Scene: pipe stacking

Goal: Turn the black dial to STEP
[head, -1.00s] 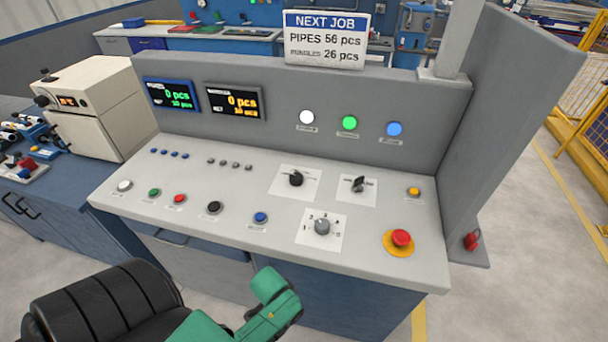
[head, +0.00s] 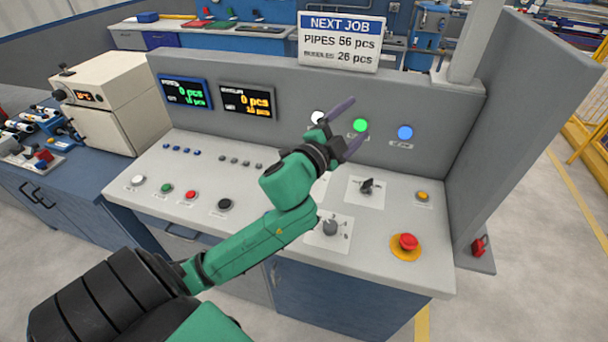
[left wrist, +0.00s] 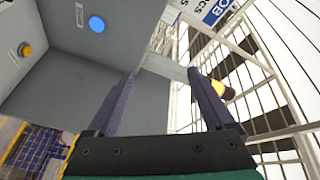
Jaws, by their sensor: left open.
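A black dial (head: 366,186) on a white plate sits on the sloped console top, right of my left gripper. A second black dial, seen earlier to its left, is hidden behind my arm; only an edge of its white plate shows. A grey dial (head: 330,227) on a numbered plate is nearer the front. Labels around the black dials are too small to read. My left gripper (head: 350,125) is open and empty, raised above the console in front of the lamps. Its two spread fingers also show in the left wrist view (left wrist: 161,72). My right gripper is out of view.
A red emergency button (head: 408,242) on a yellow base and a yellow button (head: 422,196) are at the right. Coloured buttons line the left front. The upright panel (head: 290,108) with displays and lamps stands behind, with a side wall (head: 525,130) at right.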

